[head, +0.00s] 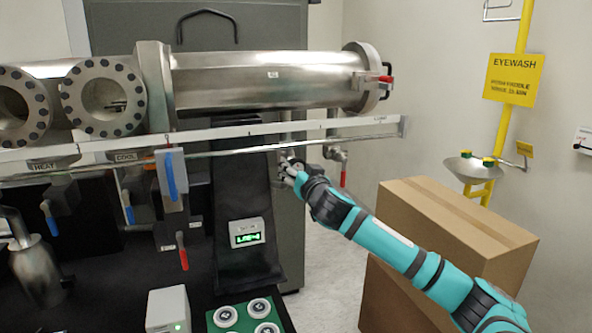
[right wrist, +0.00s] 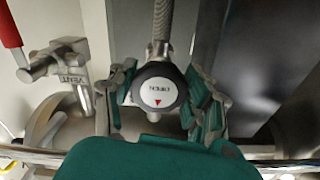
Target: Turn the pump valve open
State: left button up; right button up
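The pump valve shows in the right wrist view as a round black-rimmed knob (right wrist: 158,88) with a white face. Its face has upside-down OPEN lettering and a small red triangle at the lower edge. My right gripper (right wrist: 160,100) has its fingers apart, one on each side of the knob. Little room shows between fingers and knob, and I cannot tell if they touch. In the head view my right gripper (head: 287,168) reaches below the long rail, right of the dark column. The knob is mostly hidden there. My left gripper is out of view.
A VENT valve with a red handle (right wrist: 10,25) is left of the knob. The long rail (head: 230,135) runs above my right gripper, below a steel cylinder (head: 270,78). A cardboard box (head: 440,225) stands beside my right arm. A red-handled valve (head: 338,155) hangs further right.

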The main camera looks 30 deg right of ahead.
jog(key=c, duration=0.6)
